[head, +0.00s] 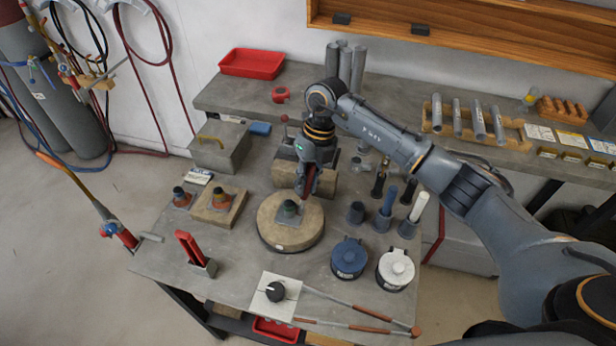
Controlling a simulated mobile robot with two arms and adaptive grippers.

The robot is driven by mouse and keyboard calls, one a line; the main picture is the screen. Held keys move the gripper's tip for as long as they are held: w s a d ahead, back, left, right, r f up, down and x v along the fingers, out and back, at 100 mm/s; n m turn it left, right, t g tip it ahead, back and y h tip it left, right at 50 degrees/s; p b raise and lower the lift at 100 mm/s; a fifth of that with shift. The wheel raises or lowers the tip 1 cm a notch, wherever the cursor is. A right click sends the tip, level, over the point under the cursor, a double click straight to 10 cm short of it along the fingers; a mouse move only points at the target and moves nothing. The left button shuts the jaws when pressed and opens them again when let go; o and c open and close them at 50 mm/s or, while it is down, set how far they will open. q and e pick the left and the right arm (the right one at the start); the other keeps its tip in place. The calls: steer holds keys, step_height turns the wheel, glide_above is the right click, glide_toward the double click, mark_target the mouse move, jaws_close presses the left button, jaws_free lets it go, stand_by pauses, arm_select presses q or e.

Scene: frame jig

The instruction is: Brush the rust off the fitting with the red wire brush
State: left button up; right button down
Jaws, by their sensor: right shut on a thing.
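My right gripper (306,184) reaches down over the middle of the bench, above the round wooden block. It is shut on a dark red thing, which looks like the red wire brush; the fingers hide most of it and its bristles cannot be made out. The fitting (289,210), a small grey-green cone with a brownish base, stands upright on the round block (290,238). The gripper is just above and right of the fitting; whether the brush touches it cannot be told. My left gripper is not in view.
Two more fittings (221,199) (181,198) stand left of the block. A red upright piece in a grey base (197,254) stands front left. Blue (348,258) and white (396,270) lidded pots stand front right. Cups with rods (383,219) stand behind them. A knob plate (275,291) lies in front.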

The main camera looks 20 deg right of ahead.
steer(key=shift+s+a, duration=0.1)
steer(key=shift+s, duration=0.05)
steer(key=shift+w+f+b, duration=0.15)
steer(key=shift+w+b, duration=0.1)
steer(key=shift+b, duration=0.1)
steer(key=shift+w+d+b, duration=0.35)
steer(key=shift+w+d, duration=0.1)
steer(key=shift+s+a+p, duration=0.4)
steer(key=shift+s+p, duration=0.1)
steer(key=shift+s, duration=0.2)
steer(key=shift+w, duration=0.1)
steer(key=shift+w+d+b, duration=0.4)
steer(key=shift+w+b, duration=0.25)
steer(key=shift+s+a+p, duration=0.45)
steer(key=shift+s, duration=0.35)
steer(key=shift+r, duration=0.2)
